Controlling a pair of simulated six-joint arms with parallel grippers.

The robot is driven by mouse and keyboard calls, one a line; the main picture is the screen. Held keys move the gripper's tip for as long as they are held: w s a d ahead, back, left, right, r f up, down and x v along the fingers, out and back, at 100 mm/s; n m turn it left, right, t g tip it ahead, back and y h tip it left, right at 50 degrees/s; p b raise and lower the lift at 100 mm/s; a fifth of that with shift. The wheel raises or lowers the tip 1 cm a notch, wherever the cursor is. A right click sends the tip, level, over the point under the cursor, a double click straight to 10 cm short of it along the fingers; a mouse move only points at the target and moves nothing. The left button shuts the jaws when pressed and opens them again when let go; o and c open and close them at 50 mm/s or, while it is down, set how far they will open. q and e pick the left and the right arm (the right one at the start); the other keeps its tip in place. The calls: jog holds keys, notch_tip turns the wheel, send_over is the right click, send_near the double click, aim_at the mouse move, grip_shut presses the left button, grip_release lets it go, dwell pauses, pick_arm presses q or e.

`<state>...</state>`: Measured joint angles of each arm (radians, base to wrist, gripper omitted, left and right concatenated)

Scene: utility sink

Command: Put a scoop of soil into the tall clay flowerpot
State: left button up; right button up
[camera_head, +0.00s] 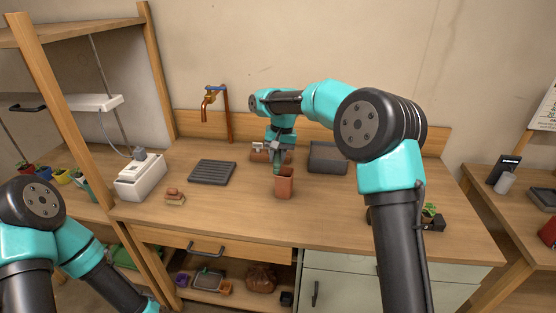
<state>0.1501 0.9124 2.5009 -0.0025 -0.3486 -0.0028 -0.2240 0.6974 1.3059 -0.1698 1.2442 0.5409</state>
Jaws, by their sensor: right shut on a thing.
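The tall clay flowerpot (286,187) stands upright on the wooden counter, near its middle. My right gripper (276,150) is just above and behind the pot's rim, pointing down. It is shut on a small, narrow greenish thing (277,167), which looks like the scoop and reaches down to the pot's rim. Whether it holds soil, and what is inside the pot, I cannot tell at this size. A brown container (258,154), perhaps with soil, sits behind the gripper and is partly hidden by it. My left arm is at the lower left, and its gripper is out of view.
A dark grey tray (327,158) lies right of the gripper, and a ribbed dark tray (212,172) lies left. Small brick-like blocks (174,196) and a white box (141,178) are at left. The counter in front of the pot is clear.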

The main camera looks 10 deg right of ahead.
jog(key=shift+d, duration=0.15)
jog(key=shift+f+y, duration=0.1)
jog(key=shift+y, duration=0.3)
jog(key=y, duration=0.2)
jog(key=shift+d+f+t+y, duration=0.15)
jog(key=shift+f+t+y, duration=0.15)
jog(key=shift+f+t, duration=0.1)
jog(key=shift+d+f+m+t+y, duration=0.15)
jog(key=shift+f+t+y, duration=0.2)
jog(key=shift+y, duration=1.1)
jog(key=shift+d+f+m+t+y, duration=0.2)
jog(key=shift+t+y, duration=0.25)
jog(key=shift+y, duration=0.95)
jog(key=shift+d+f+n+t+y, duration=0.1)
jog(key=shift+f+t+y, duration=0.3)
jog(key=shift+y, duration=1.05)
jog(key=shift+r, duration=0.2)
jog(key=shift+r, duration=1.9)
jog(key=shift+s+a+f, duration=0.1)
